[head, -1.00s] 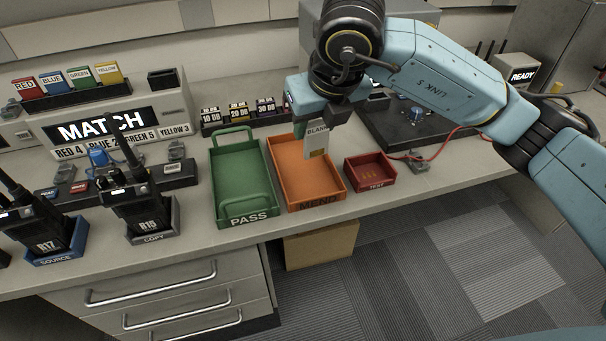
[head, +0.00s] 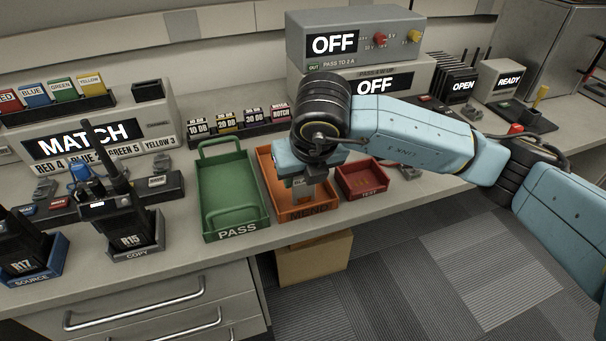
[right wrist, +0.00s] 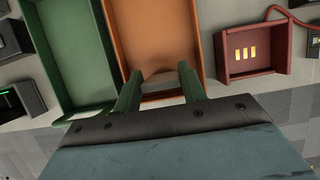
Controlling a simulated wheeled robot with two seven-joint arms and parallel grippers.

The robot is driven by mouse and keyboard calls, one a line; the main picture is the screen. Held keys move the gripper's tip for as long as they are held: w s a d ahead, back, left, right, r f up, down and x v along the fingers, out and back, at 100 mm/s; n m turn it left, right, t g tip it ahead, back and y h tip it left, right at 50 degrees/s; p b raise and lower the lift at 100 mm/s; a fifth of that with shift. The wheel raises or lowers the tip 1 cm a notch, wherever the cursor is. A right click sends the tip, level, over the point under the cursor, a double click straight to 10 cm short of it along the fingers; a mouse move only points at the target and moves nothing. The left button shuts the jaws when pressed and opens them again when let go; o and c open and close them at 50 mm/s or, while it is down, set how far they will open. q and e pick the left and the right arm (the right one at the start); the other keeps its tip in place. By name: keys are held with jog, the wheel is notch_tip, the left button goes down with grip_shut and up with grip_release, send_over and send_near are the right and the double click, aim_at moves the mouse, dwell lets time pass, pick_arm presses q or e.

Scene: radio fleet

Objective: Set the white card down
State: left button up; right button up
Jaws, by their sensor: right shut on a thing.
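In the right wrist view, my right gripper (right wrist: 159,86) has two green fingers closed about the card, which shows only as a pale edge (right wrist: 158,73) over the orange tray (right wrist: 150,30). My left gripper is out of view.
The green PASS tray (head: 232,153) stands left of the orange tray and the small red TEST tray (head: 376,164) right of it. A row of small labelled boxes (head: 239,126) lies behind. The counter's front edge is close in front.

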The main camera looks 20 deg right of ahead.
jog(key=o, duration=0.5)
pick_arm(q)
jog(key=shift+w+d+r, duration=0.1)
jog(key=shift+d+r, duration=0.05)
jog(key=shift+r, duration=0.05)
pick_arm(e)
jog(key=o, duration=0.4)
jog(key=shift+o, duration=0.2)
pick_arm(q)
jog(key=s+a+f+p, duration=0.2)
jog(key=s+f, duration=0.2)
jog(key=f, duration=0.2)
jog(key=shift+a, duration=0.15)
pick_arm(e)
jog(key=v, duration=1.2)
